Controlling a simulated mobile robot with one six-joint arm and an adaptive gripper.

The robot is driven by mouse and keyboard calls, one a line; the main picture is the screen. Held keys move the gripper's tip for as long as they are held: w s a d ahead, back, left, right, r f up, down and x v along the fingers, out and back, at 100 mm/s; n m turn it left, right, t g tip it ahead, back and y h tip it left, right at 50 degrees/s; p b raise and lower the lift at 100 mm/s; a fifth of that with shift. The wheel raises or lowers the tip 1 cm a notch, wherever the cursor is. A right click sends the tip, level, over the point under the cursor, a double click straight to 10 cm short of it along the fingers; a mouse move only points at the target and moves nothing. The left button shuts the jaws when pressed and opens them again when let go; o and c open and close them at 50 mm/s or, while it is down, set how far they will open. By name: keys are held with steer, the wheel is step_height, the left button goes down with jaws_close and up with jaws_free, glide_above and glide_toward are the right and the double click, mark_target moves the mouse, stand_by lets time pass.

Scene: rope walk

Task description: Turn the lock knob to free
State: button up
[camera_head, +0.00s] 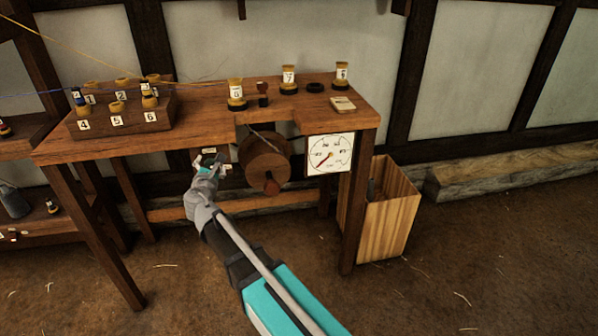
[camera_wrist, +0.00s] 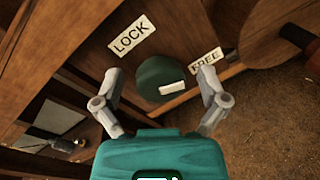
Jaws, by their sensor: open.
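The lock knob (camera_wrist: 158,79) is a dark green disc with a pale bar on it, seen in the wrist view on a wooden panel. The bar points to the right. A "LOCK" label (camera_wrist: 132,35) is above left of the knob, and a "FREE" label (camera_wrist: 206,61) is to its right. My gripper (camera_wrist: 160,84) is open, with one finger on each side of the knob. I cannot tell whether the fingers touch it. In the head view my gripper (camera_head: 208,163) is under the table edge, left of the reel, and largely hides the knob.
A wooden reel (camera_head: 264,158) with a crank handle hangs right of my gripper. A dial gauge (camera_head: 330,154) is on the table front. Labelled spools (camera_head: 288,80) stand on the tabletop (camera_head: 205,122). A wooden bin (camera_head: 390,215) stands on the floor at right. The front floor is open.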

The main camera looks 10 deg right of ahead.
steer(key=n+b, duration=0.1)
steer(key=n, duration=0.3)
steer(key=shift+a+n+t, duration=0.1)
steer(key=shift+n+t, duration=0.2)
steer(key=shift+n, duration=0.1)
steer(key=s+a, duration=0.2)
steer(key=s, duration=1.2)
steer(key=d+r+m+g+h+p, duration=0.4)
steer(key=d+m+g+p, duration=0.2)
steer(key=d+m+p, duration=0.65)
steer(key=s+d+r+m+g+y+p, duration=0.1)
steer(key=s+d+r+m+g+p, duration=0.1)
steer(key=s+d+m+g+p, duration=0.1)
steer(key=s+d+r+m+g+y+p, duration=0.1)
steer(key=s+d+r+m+g+p, duration=0.2)
steer(key=d+m+g+p, duration=0.2)
steer(key=shift+s+d+m+g+p, duration=0.3)
steer(key=shift+d+m+p, duration=1.4)
steer(key=shift+m+p, duration=0.9)
